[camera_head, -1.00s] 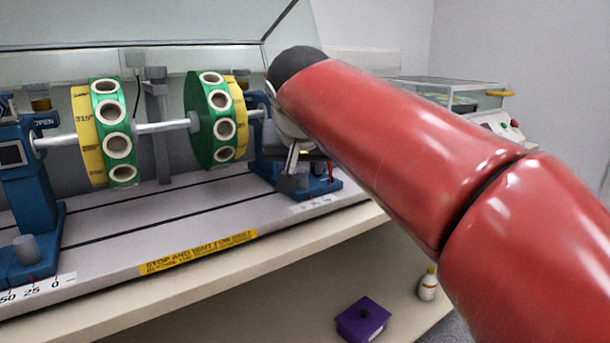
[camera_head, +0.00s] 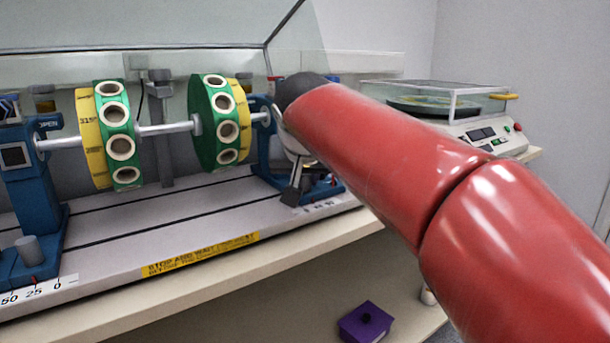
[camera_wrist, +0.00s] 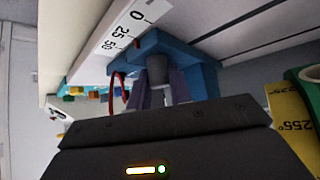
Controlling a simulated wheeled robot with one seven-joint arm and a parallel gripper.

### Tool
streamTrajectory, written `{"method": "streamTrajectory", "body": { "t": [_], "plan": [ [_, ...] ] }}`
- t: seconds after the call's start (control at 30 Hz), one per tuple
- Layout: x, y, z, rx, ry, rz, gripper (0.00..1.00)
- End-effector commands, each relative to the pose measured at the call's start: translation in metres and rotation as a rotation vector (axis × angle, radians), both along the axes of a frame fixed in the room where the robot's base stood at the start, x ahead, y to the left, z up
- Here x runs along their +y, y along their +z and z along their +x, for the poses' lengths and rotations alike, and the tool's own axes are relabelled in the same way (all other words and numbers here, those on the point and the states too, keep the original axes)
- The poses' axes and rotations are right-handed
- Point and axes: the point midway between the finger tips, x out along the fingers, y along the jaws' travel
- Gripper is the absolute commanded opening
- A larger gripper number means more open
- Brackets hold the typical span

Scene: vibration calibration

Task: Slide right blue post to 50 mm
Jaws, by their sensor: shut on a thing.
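The right blue post (camera_head: 262,145) stands at the right end of the shaft, partly behind my arm in the head view. Its blue foot (camera_wrist: 206,76) fills the middle of the wrist view. My gripper (camera_wrist: 160,86) is shut on the dark grey knob (camera_wrist: 157,68) on the foot, one finger on each side. In the head view my gripper (camera_head: 293,188) is low in front of the post. A white scale (camera_wrist: 122,32) marked 0, 25 and 50 runs along the bed's edge.
Green and yellow discs (camera_head: 208,140) sit on the shaft left of the post. The left blue post (camera_head: 35,190) has its own knob and scale. A glass-covered instrument (camera_head: 470,135) stands at the right. A purple box (camera_head: 366,322) lies below the bench.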

Motion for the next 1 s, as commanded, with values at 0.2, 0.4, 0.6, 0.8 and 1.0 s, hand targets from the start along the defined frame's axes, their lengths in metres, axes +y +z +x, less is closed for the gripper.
{"method": "streamTrajectory", "body": {
  "t": [0.2, 0.4, 0.6, 0.8, 1.0],
  "plan": [
    [-0.006, 0.001, 0.004, 0.000, -0.002, 0.001, 0.00],
    [-0.026, 0.001, 0.017, -0.001, -0.004, 0.001, 0.00],
    [-0.026, 0.001, 0.018, -0.003, -0.004, -0.001, 0.00],
    [-0.026, 0.001, 0.017, -0.002, -0.003, 0.000, 0.42],
    [-0.025, 0.000, 0.017, -0.001, -0.001, 0.000, 0.42]
  ]
}}
